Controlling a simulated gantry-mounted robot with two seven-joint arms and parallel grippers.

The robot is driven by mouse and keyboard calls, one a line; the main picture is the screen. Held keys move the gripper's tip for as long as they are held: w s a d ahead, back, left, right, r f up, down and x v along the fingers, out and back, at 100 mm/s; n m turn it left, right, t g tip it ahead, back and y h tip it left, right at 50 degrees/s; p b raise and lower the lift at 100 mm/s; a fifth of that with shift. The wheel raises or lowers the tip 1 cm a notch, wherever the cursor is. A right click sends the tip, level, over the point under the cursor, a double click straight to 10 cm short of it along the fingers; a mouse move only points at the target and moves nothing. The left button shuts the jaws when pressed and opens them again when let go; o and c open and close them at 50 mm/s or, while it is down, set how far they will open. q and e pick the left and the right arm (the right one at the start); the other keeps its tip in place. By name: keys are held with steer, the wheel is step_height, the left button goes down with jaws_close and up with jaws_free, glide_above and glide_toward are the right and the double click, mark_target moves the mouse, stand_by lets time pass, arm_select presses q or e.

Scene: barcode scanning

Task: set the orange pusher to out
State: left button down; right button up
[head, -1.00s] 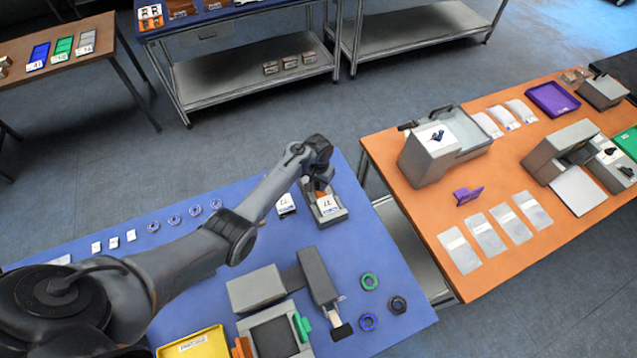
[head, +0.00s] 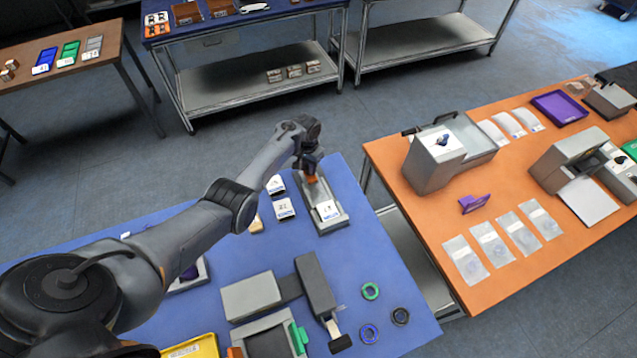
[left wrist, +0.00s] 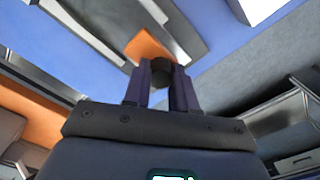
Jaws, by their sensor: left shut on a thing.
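The orange pusher (head: 310,179) is at the far end of a grey channel-like fixture (head: 343,222) on the blue table. A white labelled box (head: 327,209) sits in the channel, with a gap between it and the pusher. My left gripper (head: 309,166) is over the pusher, fingers pointing down. In the left wrist view, its fingers (left wrist: 161,82) are closed around a black knob (left wrist: 163,70) on the orange pusher (left wrist: 147,48). The gripper partly hides the pusher in the head view. My right gripper is not in view.
Small white boxes (head: 284,208) stand left of the fixture. A grey device with a dark arm (head: 315,284) is nearer, with a green ring (head: 371,291), blue ring (head: 369,333) and black ring (head: 400,316) beside it. The orange table (head: 400,165) is to the right.

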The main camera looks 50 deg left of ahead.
arm_select(q)
steer(key=shift+w+a+f, duration=0.2)
steer(key=shift+a, duration=0.2)
steer(key=shift+s+b, duration=0.1)
steer(key=shift+b, duration=0.2)
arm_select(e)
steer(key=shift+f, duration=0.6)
arm_select(q)
steer(key=shift+a, duration=0.1)
steer(key=c, duration=1.3)
jaws_free()
steer(key=o, duration=0.4)
steer(key=shift+a+r, duration=0.1)
steer(key=shift+a, duration=0.05)
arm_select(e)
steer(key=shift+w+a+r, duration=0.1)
